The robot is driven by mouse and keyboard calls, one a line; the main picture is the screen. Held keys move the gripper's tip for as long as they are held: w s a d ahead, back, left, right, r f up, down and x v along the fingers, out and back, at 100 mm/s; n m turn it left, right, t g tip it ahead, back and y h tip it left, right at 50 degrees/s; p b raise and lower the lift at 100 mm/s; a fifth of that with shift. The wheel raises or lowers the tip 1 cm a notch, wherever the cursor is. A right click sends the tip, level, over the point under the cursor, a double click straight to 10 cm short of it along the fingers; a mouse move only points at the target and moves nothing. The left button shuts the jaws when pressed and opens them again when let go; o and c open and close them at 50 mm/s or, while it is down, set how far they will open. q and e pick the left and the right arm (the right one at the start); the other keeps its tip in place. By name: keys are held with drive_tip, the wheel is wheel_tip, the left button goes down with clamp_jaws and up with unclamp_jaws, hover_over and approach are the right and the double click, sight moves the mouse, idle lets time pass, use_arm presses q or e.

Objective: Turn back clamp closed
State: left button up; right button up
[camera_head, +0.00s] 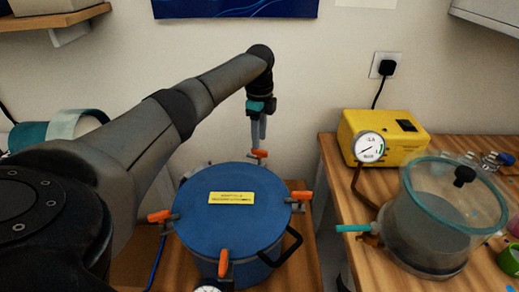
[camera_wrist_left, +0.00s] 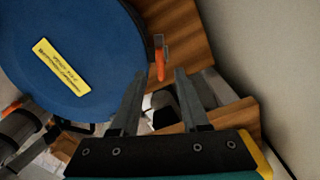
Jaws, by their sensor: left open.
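A blue pot with a flat blue lid (camera_head: 240,215) and a yellow label stands on a wooden surface. The back clamp (camera_head: 258,154) has an orange handle at the lid's far edge. My left gripper (camera_head: 258,142) points down right above the back clamp, with its fingers apart. In the left wrist view the open fingers (camera_wrist_left: 158,76) reach toward the clamp's orange handle (camera_wrist_left: 160,66), which shows between and just beyond the fingertips at the lid's (camera_wrist_left: 70,60) edge. I cannot tell whether they touch it. My right gripper is not in view.
More orange-handled clamps sit at the lid's left (camera_head: 160,216), right (camera_head: 302,195) and front (camera_head: 223,264). A black pot handle (camera_head: 288,250) sticks out at front right. On the right table are a yellow pump (camera_head: 385,135) with a gauge and a glass-lidded chamber (camera_head: 430,235). The wall is close behind.

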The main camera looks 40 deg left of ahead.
sight(259, 150)
use_arm(q)
drive_tip(key=shift+f+b, duration=0.3)
drive_tip(key=shift+f, duration=1.7)
drive_tip(key=shift+c, duration=0.3)
clamp_jaws()
